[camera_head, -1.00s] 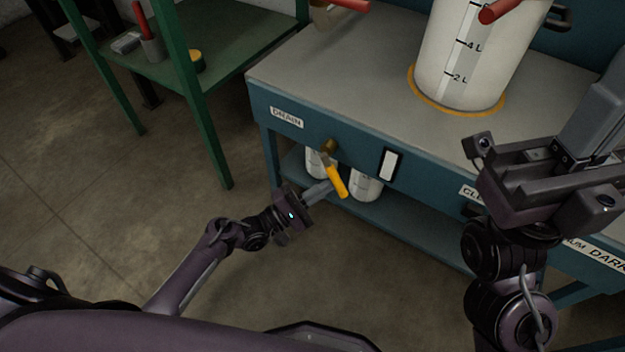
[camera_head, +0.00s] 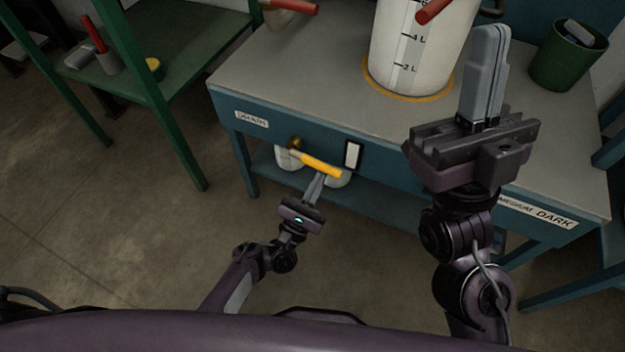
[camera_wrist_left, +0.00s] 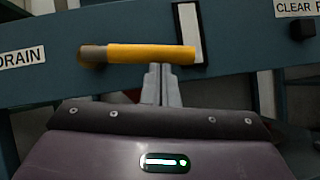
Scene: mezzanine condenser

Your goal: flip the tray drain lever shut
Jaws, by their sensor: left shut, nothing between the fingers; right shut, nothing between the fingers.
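The yellow drain lever (camera_head: 316,163) sits on the front of the blue bench, to the right of and below the DRAIN label (camera_head: 251,119). It points right and slightly down in the head view, and lies nearly level in the left wrist view (camera_wrist_left: 150,54). My left gripper (camera_head: 319,178) is shut and empty, with its fingertips just under the lever's outer half; I cannot tell whether they touch it. The fingers also show in the left wrist view (camera_wrist_left: 160,72). My right gripper (camera_head: 491,32) is shut and empty, raised in front of the bench on the right, pointing up.
A white graduated vessel (camera_head: 412,50) stands on the bench top (camera_head: 300,70). White containers (camera_head: 287,160) stand on the lower shelf behind the lever. A green bin (camera_head: 566,62) is at the back right. A green shelf unit (camera_head: 190,60) stands at the left.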

